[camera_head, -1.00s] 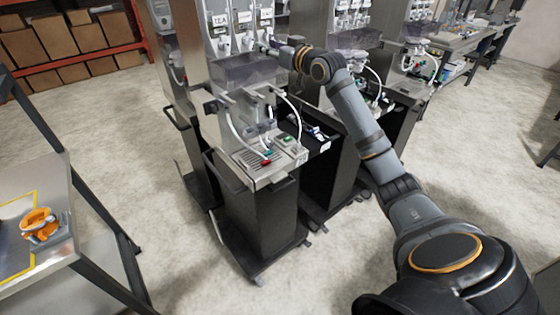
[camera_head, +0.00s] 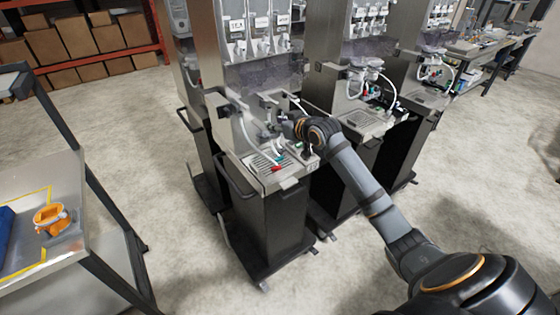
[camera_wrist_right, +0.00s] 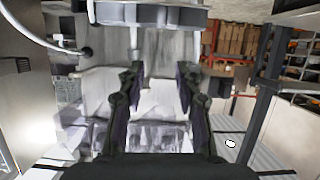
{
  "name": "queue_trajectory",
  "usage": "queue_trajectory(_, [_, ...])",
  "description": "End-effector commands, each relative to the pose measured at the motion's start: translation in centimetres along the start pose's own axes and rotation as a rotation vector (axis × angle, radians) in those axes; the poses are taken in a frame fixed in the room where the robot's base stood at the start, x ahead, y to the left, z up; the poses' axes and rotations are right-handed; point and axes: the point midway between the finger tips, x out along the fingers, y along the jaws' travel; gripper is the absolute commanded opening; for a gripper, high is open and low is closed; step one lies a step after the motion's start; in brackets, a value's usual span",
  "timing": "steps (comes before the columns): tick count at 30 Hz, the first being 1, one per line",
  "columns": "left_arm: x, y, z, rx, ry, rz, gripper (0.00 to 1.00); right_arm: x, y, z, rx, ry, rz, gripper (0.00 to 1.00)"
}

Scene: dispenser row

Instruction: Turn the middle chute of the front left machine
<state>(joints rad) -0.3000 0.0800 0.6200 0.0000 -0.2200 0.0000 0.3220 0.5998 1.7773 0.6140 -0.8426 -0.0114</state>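The front left machine (camera_head: 262,208) is a steel dispenser with a black cabinet base. It has a row of three labelled chutes near its top in the head view. The middle chute (camera_head: 262,47) sits between the other two, above a translucent bin (camera_head: 262,76). My right gripper (camera_head: 284,118) is well below the chutes, by the tubes and fittings above the drip tray. In the right wrist view my right gripper (camera_wrist_right: 160,112) has its two dark fingers spread, with nothing visibly held between them. Blurred pale surfaces lie beyond them. My left gripper is out of view.
Similar machines (camera_head: 360,85) stand alongside to the right. A cart (camera_head: 75,190) with an orange object is at left. The floor in front is clear.

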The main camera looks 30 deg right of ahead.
Motion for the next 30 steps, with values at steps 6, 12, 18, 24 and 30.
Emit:
queue_trajectory(6, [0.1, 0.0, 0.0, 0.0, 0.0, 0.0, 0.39, 0.1, -1.9, 5.0, -0.007, -0.09, -0.005, 0.34])
queue_trajectory(12, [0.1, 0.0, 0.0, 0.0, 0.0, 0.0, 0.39, -0.2, -3.5, 9.1, -0.012, -0.165, -0.008, 0.34])
queue_trajectory(18, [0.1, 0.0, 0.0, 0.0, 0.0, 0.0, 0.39, -0.6, -4.3, 11.4, -0.015, -0.209, -0.007, 0.34])
queue_trajectory(24, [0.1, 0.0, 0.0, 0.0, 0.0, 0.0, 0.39, -0.7, -4.5, 11.9, -0.016, -0.219, -0.006, 0.34])
queue_trajectory(30, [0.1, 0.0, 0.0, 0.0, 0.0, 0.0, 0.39, -0.7, -4.5, 11.9, -0.016, -0.219, -0.007, 0.34])
